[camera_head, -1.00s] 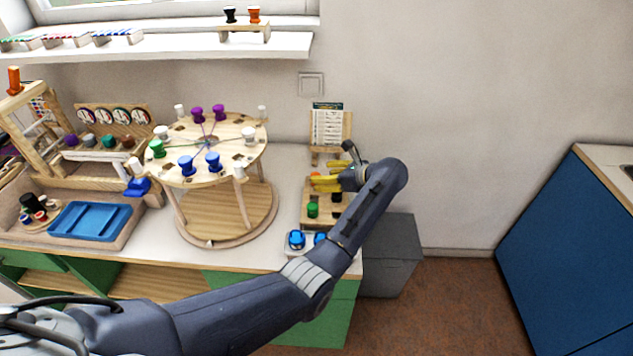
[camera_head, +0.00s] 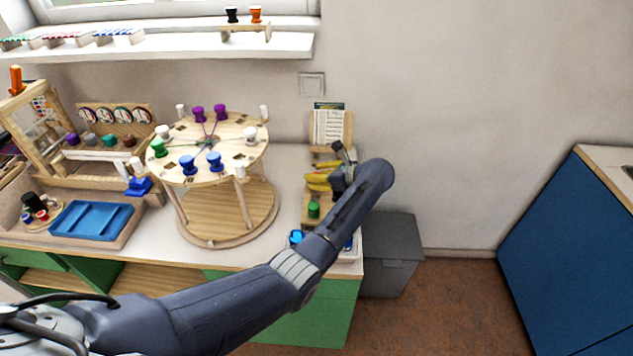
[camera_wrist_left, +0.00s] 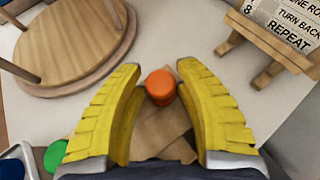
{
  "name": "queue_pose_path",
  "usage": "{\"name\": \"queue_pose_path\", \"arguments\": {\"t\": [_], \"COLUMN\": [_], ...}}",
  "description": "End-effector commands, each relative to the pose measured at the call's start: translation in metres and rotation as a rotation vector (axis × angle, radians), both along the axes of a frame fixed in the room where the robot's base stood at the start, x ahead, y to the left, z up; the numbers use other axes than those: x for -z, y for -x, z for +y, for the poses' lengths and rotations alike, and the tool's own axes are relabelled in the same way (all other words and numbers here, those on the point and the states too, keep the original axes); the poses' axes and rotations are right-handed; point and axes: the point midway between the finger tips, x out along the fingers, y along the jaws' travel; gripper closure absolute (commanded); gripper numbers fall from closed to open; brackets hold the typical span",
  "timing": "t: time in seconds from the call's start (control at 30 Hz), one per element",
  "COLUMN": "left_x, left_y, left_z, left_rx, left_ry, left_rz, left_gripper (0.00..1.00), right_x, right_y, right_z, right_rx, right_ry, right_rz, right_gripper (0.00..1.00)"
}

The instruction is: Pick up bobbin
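An orange bobbin (camera_wrist_left: 161,86) stands on a wooden stand (camera_wrist_left: 155,137) in the left wrist view. My left gripper (camera_wrist_left: 158,67) has its two yellow fingers spread on either side of the bobbin, with narrow gaps between them and it. In the head view, my left gripper (camera_head: 319,180) is over the right end of the worktop. The orange bobbin is hidden there by the gripper and arm. My right gripper is not in view.
A green bobbin (camera_head: 313,210) stands just in front of the gripper. A round wooden turntable (camera_head: 215,132) with several bobbins is to the left. An instruction card (camera_head: 328,125) on an easel stands behind. A blue tray (camera_head: 92,221) lies farther left. A grey bin (camera_head: 392,250) stands on the floor.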

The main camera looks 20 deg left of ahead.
Motion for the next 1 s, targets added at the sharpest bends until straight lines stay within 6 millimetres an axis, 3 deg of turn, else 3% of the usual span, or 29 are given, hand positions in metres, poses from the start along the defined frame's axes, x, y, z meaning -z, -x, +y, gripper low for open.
{"name": "queue_pose_path", "arguments": {"t": [0.03, 0.27, 0.67, 1.0], "left_x": [0.000, 0.000, -0.004, -0.052], "left_y": [0.000, 0.000, 0.000, -0.001], "left_z": [0.000, 0.000, 0.000, -0.001], "left_rx": [0.000, 0.000, 0.000, -0.001], "left_ry": [0.000, 0.000, 0.000, 0.004], "left_rz": [0.000, 0.000, -0.001, -0.004], "left_gripper": [0.74, 1.00, 1.00, 1.00], "right_x": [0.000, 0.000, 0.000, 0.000], "right_y": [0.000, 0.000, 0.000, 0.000], "right_z": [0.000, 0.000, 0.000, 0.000], "right_rx": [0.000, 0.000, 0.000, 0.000], "right_ry": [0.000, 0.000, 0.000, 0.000], "right_rz": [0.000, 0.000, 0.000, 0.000], "right_gripper": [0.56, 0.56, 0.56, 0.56]}}
